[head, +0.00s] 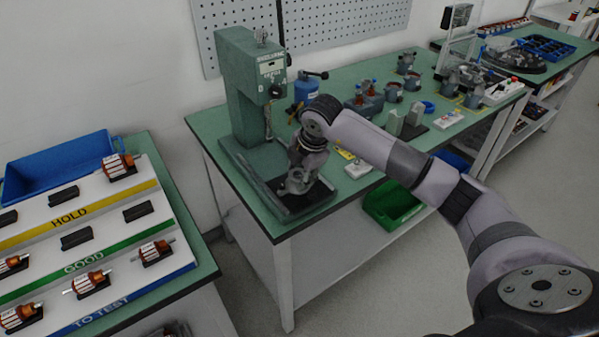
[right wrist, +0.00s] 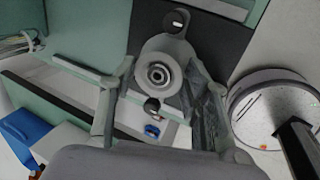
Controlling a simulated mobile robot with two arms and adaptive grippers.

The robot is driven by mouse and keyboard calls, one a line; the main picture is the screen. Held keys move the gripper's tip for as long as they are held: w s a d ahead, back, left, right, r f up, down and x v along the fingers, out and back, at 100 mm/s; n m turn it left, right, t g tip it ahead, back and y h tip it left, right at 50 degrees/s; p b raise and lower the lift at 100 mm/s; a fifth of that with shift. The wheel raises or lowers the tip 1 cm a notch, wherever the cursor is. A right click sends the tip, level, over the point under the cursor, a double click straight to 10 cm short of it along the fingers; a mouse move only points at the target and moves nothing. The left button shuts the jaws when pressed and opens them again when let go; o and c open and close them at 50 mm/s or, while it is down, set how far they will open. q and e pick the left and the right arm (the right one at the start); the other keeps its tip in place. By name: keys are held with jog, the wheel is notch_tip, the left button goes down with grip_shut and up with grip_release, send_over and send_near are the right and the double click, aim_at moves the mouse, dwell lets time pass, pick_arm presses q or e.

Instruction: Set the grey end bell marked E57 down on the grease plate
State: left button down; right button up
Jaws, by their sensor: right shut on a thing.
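My right gripper (head: 297,182) is over the dark base of the green press, at the near corner of the middle bench. In the right wrist view, its two fingers (right wrist: 157,104) are shut on a grey end bell (right wrist: 158,72), a flanged part with a round bearing bore and small lugs. A dark flat surface (right wrist: 215,40) shows beyond the end bell; I cannot tell whether they touch. The E57 mark cannot be read. I cannot tell for certain which surface is the grease plate. My left gripper is not in view.
The green press (head: 243,85) stands close behind my right gripper. Grey blocks (head: 394,122), several grey motor parts and a blue ring (head: 429,107) lie farther right on the bench. At left, a rack (head: 80,227) holds several copper-wound rotors, beside a blue bin (head: 62,165).

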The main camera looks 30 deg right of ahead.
jog(key=shift+f, duration=0.1)
jog(key=shift+r+p, duration=0.4)
jog(key=c, duration=0.4)
jog(key=shift+r+p, duration=0.95)
jog(key=shift+r, duration=0.65)
jog(key=shift+w, duration=0.1)
